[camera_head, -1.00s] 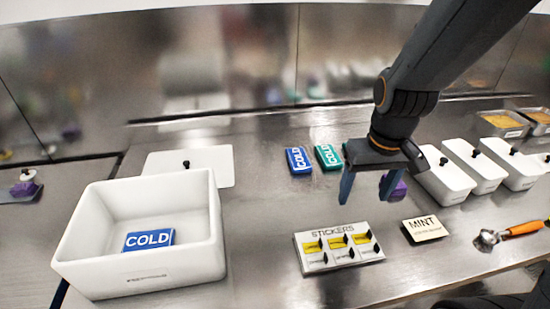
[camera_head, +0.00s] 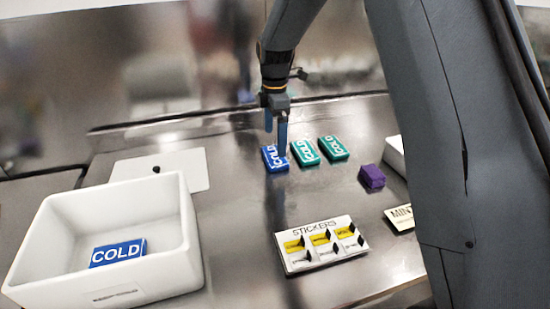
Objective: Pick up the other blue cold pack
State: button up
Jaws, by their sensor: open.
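A blue cold pack (camera_head: 275,159) lies on the steel counter, at the left end of a row with two green packs. My gripper (camera_head: 276,143) points down right at this blue pack, with its fingers open and covering part of the pack. Whether the fingers touch the pack or stand around it, I cannot tell. Another blue cold pack (camera_head: 118,253), labelled COLD, lies inside the white tub (camera_head: 160,275) at the left.
Two green packs (camera_head: 305,152) (camera_head: 333,148) lie just right of the blue pack. A purple block (camera_head: 372,176), a sticker holder (camera_head: 321,246) and a MINT card (camera_head: 401,217) sit further right and nearer. A white lid (camera_head: 185,171) lies behind the tub.

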aim_at(275, 155)
jog(key=shift+s+f+p, duration=0.1)
jog(key=shift+f+p, duration=1.05)
jog(key=shift+f, duration=1.8)
jog(key=c, duration=0.8)
